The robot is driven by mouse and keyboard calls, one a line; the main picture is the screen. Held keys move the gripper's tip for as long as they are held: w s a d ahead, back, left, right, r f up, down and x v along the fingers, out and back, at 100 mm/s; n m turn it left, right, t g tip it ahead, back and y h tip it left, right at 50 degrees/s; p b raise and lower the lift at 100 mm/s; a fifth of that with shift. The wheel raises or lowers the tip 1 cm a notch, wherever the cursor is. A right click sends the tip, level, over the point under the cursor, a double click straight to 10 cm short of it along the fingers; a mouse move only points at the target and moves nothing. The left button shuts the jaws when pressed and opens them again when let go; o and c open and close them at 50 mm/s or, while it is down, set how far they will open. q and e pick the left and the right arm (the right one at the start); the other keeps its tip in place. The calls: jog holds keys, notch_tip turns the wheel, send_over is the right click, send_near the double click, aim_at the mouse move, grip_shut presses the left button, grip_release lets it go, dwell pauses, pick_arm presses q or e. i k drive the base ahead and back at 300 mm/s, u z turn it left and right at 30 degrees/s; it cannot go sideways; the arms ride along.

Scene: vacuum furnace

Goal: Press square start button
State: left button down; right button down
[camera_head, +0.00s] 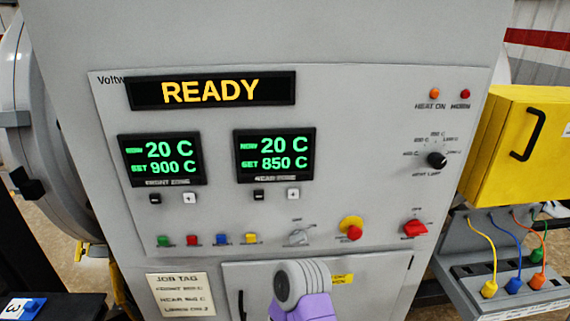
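The grey control panel (330,120) faces me. A row of small square buttons runs along its lower left: green (163,240), red (193,239), blue (222,238) and yellow (250,238). The labels under them are too small to read, so I cannot tell from lettering which is start. The display (211,91) above reads READY. A grey and purple link of my arm rises at the bottom centre, below and right of the button row and apart from it in the picture. Neither gripper's fingers show.
Two zone displays (162,159) (275,155) have small keys below. Right of the square buttons are a grey knob (298,237), a round red button on yellow (351,229) and a red switch (415,228). A yellow box (515,145) and cable plugs (489,288) stand at right.

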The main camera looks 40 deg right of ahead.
aim_at(162, 240)
jog(key=u, duration=2.5)
jog(key=k, duration=0.35)
jog(key=z, duration=1.3)
